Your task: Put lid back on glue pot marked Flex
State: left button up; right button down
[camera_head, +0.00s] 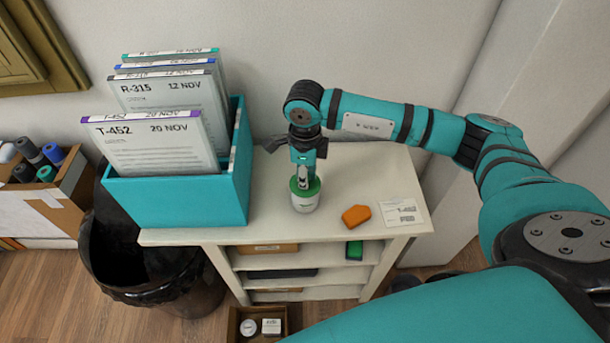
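A small white pot (305,203) stands upright on the cream shelf top, near its front edge. A green lid or rim (305,188) shows at its top; I cannot tell whether it is seated or just held there. No marking on the pot is readable. My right gripper (303,178) points down directly over the pot, with its tip at the green part. The arm and gripper body hide the fingers' grip, so I cannot see whether they are closed on the lid. My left gripper is not in view.
The shelf unit (190,236) carries a teal file box (175,200) with document folders left of the pot. An orange block (356,215) and a white label card (401,212) lie to the right. A black bin (150,275) and a cardboard box (75,185) stand left.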

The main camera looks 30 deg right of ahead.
jog(key=shift+f+b, duration=0.2)
jog(key=shift+b, duration=0.35)
dwell(1.1)
dwell(0.3)
jog(key=c, duration=0.7)
grip_release()
jog(key=shift+r+p, duration=2)
jog(key=shift+r, duration=1.55)
grip_shut()
